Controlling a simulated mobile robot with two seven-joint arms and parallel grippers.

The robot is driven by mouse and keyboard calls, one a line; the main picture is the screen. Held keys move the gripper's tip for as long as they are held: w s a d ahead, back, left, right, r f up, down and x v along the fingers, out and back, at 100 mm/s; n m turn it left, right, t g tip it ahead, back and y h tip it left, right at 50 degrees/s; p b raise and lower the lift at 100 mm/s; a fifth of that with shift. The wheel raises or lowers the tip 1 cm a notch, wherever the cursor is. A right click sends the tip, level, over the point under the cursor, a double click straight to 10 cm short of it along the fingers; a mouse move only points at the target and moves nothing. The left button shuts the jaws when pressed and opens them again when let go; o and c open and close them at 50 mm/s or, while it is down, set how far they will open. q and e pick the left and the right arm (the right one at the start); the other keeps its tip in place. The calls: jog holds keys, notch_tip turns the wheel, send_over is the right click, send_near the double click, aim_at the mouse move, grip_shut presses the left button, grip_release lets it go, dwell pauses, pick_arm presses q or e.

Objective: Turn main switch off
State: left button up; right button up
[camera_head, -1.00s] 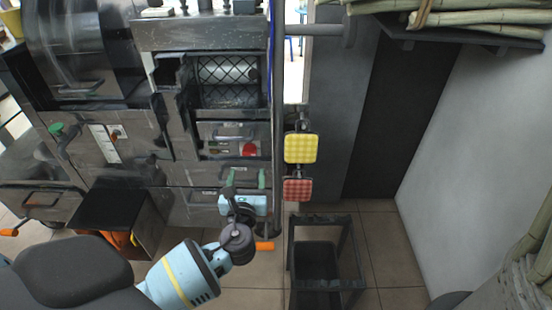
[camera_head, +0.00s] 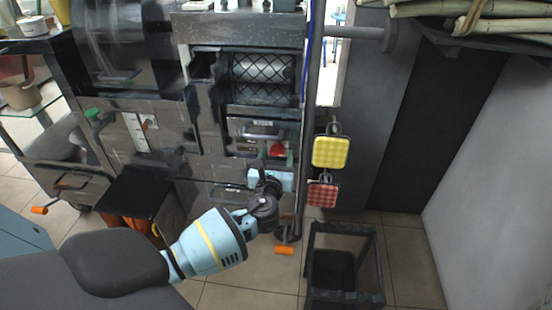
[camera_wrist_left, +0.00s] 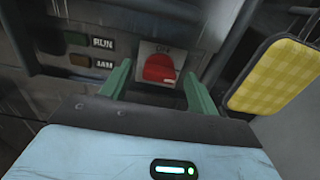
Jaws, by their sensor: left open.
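The main switch is a red rotary knob (camera_wrist_left: 160,68) on a pale square plate marked "OFF" at the top in the left wrist view. It also shows as a small red spot on the machine front in the head view (camera_head: 277,150). My left gripper (camera_wrist_left: 158,82) is open, with its green fingers on either side of the knob as seen from the wrist. The knob shows between the fingertips; I cannot tell whether they touch it. In the head view my left gripper (camera_head: 276,164) is just below the knob, partly hiding the panel. My right gripper is out of view.
A yellow pad (camera_head: 331,152) and a red pad (camera_head: 322,194) hang right of the machine's pole. RUN (camera_wrist_left: 102,42) and JAM labels sit left of the knob. A dark open-framed bin (camera_head: 345,270) stands on the floor below. Sugarcane stalks (camera_head: 470,12) lie on a shelf at top right.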

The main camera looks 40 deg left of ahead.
pick_arm(q)
jog(key=c, duration=1)
